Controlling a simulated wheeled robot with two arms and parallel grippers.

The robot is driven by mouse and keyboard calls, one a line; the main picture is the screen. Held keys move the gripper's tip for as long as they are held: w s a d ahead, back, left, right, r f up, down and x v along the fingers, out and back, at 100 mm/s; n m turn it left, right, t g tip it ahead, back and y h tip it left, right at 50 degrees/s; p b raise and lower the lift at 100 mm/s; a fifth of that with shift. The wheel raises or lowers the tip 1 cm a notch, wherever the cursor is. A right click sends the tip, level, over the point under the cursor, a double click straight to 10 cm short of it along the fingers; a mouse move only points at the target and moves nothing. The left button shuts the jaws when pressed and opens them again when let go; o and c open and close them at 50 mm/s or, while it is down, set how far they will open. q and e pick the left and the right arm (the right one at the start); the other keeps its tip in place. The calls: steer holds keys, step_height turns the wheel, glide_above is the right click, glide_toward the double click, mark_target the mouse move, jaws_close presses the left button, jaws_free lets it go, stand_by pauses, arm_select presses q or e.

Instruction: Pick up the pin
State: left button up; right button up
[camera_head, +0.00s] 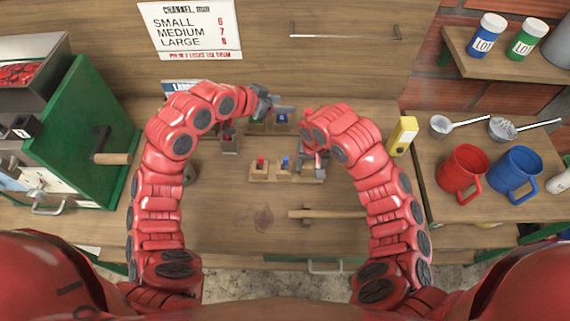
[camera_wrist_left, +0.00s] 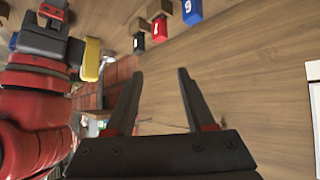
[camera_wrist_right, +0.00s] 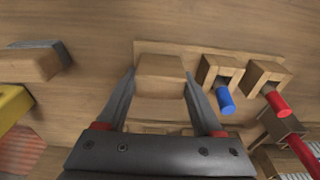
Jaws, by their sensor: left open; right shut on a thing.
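Two small pins stand in wooden holders on the table: a red pin (camera_head: 261,161) and a blue pin (camera_head: 285,162). The right wrist view also shows the blue pin (camera_wrist_right: 226,100) and the red pin (camera_wrist_right: 278,104), both to the right of my right gripper (camera_wrist_right: 160,80). That gripper is shut on a pale wooden block (camera_wrist_right: 160,68) in the same row. In the head view my forearm partly hides this grip. My left gripper (camera_head: 272,105) is open and empty, raised near the back panel; its spread fingers show in the left wrist view (camera_wrist_left: 161,75).
A blue numbered block (camera_head: 282,118) is by the back panel near my left gripper. A wooden handle (camera_head: 330,215) lies toward the front. A yellow object (camera_head: 403,135), a red mug (camera_head: 463,172) and a blue mug (camera_head: 512,172) are right. A green machine (camera_head: 85,135) stands left.

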mark_target(285, 158)
arm_select(q)
steer(key=s+a+f+m+g+y, duration=0.25)
steer(key=s+g, duration=0.25)
steer(key=s, duration=0.5)
steer(key=shift+m+y, duration=0.55)
steer(key=x, duration=0.5)
steer(key=shift+s+d+f, duration=0.1)
steer(key=shift+s+f, duration=0.1)
steer(key=shift+f, duration=0.1)
steer(key=x, duration=0.6)
steer(key=shift+s+d, duration=0.1)
steer(key=shift+s, duration=0.05)
steer(key=shift+r, duration=0.1)
jaws_close()
